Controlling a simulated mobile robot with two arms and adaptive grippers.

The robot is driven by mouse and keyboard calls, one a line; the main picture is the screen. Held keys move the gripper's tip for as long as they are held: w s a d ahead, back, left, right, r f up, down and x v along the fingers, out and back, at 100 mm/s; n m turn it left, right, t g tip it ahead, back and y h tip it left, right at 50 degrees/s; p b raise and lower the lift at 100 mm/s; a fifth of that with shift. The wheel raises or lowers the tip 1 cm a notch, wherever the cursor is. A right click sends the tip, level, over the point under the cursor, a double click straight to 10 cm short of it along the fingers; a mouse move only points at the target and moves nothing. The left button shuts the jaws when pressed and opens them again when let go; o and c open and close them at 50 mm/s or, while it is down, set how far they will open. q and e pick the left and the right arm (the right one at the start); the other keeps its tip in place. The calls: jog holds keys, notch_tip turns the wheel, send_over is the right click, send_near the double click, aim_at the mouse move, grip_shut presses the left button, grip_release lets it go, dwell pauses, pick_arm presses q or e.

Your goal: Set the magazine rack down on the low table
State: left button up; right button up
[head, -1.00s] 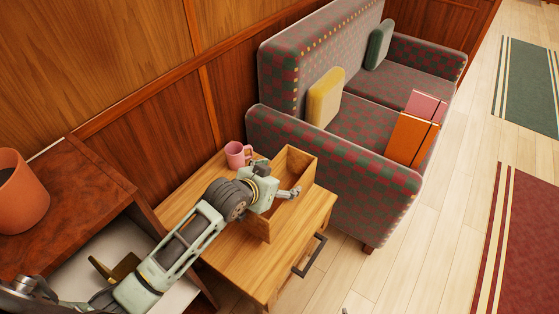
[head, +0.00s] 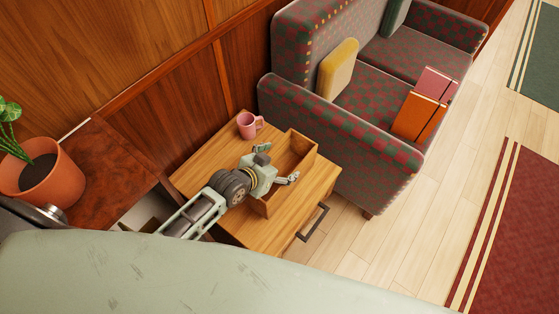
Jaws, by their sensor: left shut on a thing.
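The magazine rack (head: 299,155) is an open-topped wooden box in the head view. It is upright over the low table (head: 322,187), a light wooden table with a dark drawer handle. I cannot tell whether its base touches the top. My left gripper (head: 277,165) is at the rack's near left side, shut on the rack, with its fingertips over the opening. The gripper hides part of the rack's near wall. My right gripper is not in view.
A pink mug (head: 246,125) stands on the table's back corner, beside the rack. A checked sofa (head: 350,140) with a yellow cushion (head: 337,70) and books stands just behind the table. A potted plant (head: 45,180) stands on a dark cabinet (head: 108,165) at left.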

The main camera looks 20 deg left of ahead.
pick_arm(q)
jog(key=shift+w+r, duration=0.15)
jog(key=shift+r, duration=0.1)
jog(key=b, duration=0.3)
send_over(279, 175)
jog(key=s, duration=0.3)
jog(key=f, duration=0.5)
jog(key=shift+w+d, duration=0.2)
jog(key=shift+d, duration=0.2)
jog(key=shift+f, duration=0.75)
jog(key=shift+f+b, duration=0.2)
jog(key=shift+b, duration=0.2)
jog(key=o, duration=1.7)
jog(key=shift+o, duration=1.4)
jog(key=shift+s, duration=0.1)
jog(key=shift+f, duration=0.1)
